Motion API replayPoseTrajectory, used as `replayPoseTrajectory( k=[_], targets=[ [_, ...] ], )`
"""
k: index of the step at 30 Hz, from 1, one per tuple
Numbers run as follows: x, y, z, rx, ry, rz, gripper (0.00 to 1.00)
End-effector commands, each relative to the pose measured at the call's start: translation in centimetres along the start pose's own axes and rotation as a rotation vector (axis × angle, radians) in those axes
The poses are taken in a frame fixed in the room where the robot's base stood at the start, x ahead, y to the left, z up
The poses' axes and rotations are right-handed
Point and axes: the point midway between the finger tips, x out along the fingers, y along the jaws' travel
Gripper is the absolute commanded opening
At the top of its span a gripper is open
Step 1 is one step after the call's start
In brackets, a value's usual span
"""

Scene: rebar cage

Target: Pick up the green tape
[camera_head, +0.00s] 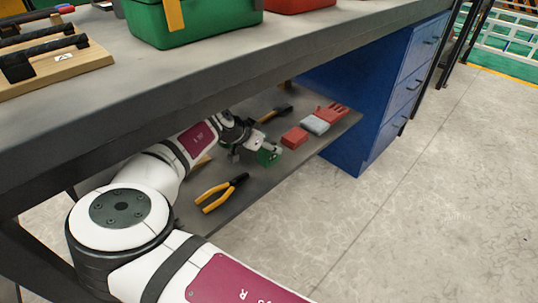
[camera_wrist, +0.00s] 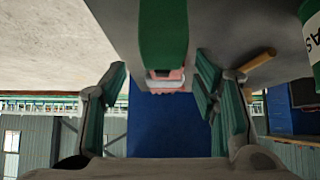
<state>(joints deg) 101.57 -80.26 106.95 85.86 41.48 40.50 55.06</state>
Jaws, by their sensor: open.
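The green tape (camera_head: 268,157) is on the grey lower shelf under the workbench, right at the end of my arm. In the wrist view the green tape (camera_wrist: 163,32) is a green band at the top centre, in line with the gap between my fingers. My gripper (camera_head: 248,147) is small and partly hidden in the head view. In the wrist view my gripper (camera_wrist: 161,72) is open, with one finger on each side and a gap between them. I cannot tell whether either finger touches the tape.
Yellow-handled pliers (camera_head: 221,193) lie nearer on the shelf (camera_head: 262,190). Beyond are a hammer (camera_head: 275,113), red block (camera_head: 294,137), grey block (camera_head: 315,124) and red gloves (camera_head: 333,113). A labelled green item (camera_wrist: 312,38) stands at right. The bench top (camera_head: 230,62) overhangs; blue drawers (camera_head: 385,85) bound the far end.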

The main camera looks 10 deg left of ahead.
Motion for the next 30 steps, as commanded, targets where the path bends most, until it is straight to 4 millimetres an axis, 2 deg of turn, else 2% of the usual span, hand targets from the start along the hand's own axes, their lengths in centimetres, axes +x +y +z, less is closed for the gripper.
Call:
replayPoseTrajectory(
  k=[7,16,23,24,25,30],
  targets=[
    [1.3,-0.1,0.3,0.0,-0.001,0.0,0.55],
    [5.3,-0.2,0.8,0.002,-0.001,0.0,0.55],
    [5.6,-0.2,0.9,0.001,-0.001,-0.001,0.55],
    [5.6,-0.2,0.9,0.001,-0.001,-0.001,0.53],
    [5.6,-0.2,0.9,0.001,-0.001,-0.001,0.46],
    [5.6,-0.2,0.9,0.001,-0.001,-0.001,0.07]
  ],
)
